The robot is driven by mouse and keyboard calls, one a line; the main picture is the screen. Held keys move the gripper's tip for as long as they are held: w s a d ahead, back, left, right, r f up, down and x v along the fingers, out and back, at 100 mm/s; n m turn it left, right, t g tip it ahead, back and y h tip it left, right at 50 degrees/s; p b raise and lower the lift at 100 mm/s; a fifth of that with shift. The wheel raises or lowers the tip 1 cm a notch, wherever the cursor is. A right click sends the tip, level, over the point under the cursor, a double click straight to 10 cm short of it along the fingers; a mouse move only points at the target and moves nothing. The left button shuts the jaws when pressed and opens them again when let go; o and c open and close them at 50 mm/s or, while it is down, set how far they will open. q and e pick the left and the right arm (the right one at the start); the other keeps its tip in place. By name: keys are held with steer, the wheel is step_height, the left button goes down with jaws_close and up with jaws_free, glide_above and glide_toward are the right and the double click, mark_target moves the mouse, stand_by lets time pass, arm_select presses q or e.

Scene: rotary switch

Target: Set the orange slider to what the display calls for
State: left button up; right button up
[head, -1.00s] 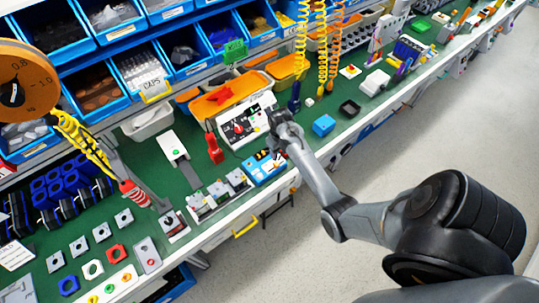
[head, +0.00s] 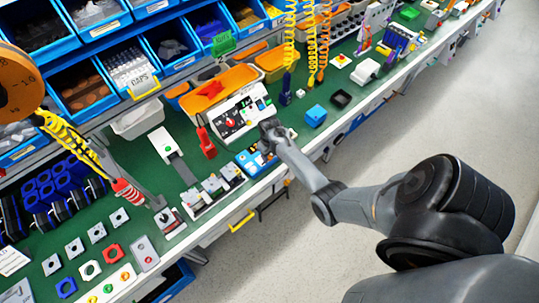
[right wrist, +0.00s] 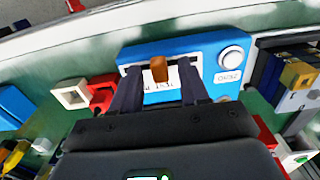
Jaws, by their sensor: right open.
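A blue box (head: 243,165) stands near the front edge of the green bench, partly hidden behind my right gripper (head: 268,143). In the right wrist view, the blue box (right wrist: 207,52) has a slot with an orange slider (right wrist: 159,68), a white label below it and a round white button (right wrist: 233,58) marked ZERO. My right gripper (right wrist: 158,82) is open, with one finger on each side of the orange slider. I cannot tell whether either finger touches it. No readable display value shows. My left gripper is not in view.
A white control panel (head: 222,108) with a red knob stands behind the blue box. Small grey-white devices (head: 213,187) stand left of it, and a red tool (head: 207,142) lies behind. A blue cube (head: 315,115) and a black tray (head: 341,98) lie to the right.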

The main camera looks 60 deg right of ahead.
steer(key=shift+f, duration=0.15)
steer(key=shift+c, duration=0.2)
jaws_close()
